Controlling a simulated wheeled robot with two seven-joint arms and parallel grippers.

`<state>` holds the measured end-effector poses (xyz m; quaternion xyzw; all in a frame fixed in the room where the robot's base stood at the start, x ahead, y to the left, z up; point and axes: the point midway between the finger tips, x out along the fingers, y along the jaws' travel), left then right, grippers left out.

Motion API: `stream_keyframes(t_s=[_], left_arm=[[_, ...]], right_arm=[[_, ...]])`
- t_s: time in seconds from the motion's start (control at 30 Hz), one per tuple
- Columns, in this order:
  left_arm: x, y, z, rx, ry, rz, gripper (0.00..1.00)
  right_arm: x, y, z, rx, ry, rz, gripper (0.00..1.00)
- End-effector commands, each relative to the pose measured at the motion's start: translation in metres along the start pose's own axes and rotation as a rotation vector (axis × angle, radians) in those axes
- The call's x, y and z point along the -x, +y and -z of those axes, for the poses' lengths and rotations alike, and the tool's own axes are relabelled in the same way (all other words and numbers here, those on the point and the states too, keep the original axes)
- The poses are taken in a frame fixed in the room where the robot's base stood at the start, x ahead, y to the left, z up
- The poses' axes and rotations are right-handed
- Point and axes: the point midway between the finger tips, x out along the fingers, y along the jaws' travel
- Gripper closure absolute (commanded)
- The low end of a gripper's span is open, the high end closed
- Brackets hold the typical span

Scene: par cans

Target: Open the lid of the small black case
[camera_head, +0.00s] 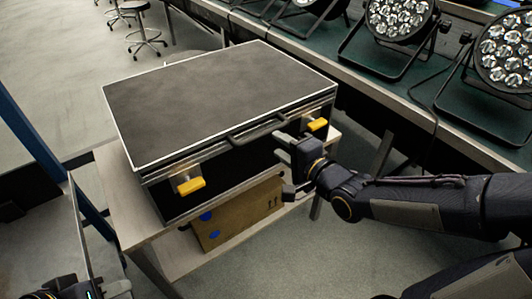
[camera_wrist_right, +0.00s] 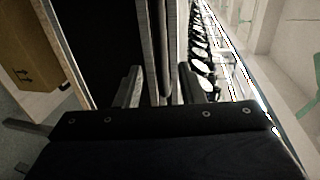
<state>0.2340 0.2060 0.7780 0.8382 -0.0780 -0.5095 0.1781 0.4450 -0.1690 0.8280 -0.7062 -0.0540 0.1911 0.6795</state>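The small black case (camera_head: 220,100) stands on a small table in the head view, with its lid (camera_head: 215,95) down. Two yellow latches (camera_head: 190,185) (camera_head: 317,124) stick out from its front, with a dark handle (camera_head: 257,132) between them. I cannot tell whether the latches are released. My right gripper (camera_head: 285,164) is at the case's front, left of the right latch, its fingers apart one above the other. In the right wrist view its fingers (camera_wrist_right: 160,88) stand apart near the silver-edged rim; contact is unclear. Part of my left gripper (camera_head: 115,288) shows at the bottom left, mostly cut off.
The table (camera_head: 115,195) has a lower shelf with a cardboard box (camera_head: 240,215). A long green-topped bench (camera_head: 390,85) with several par cans (camera_head: 400,18) runs behind on the right. A blue post (camera_head: 45,155) stands at left. Stools (camera_head: 145,42) stand on open floor behind.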

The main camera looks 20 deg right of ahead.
Motion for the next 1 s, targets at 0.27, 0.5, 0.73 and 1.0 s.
stream_keyframes(t_s=[0.27, 0.5, 0.73, 1.0], left_arm=[[-0.004, -0.002, -0.002, 0.000, 0.001, 0.000, 0.64], [-0.006, -0.003, -0.003, 0.000, 0.000, 0.000, 0.64], [-0.007, -0.003, -0.003, 0.000, 0.000, 0.000, 0.64], [-0.007, -0.003, -0.003, 0.000, 0.000, 0.000, 0.64]], right_arm=[[-0.040, -0.001, -0.001, -0.004, -0.002, 0.001, 0.64], [-0.070, -0.002, 0.000, -0.003, 0.000, 0.003, 0.64], [-0.075, -0.002, 0.001, -0.004, 0.001, 0.003, 0.64], [-0.075, -0.002, 0.000, -0.004, 0.001, 0.002, 0.83]])
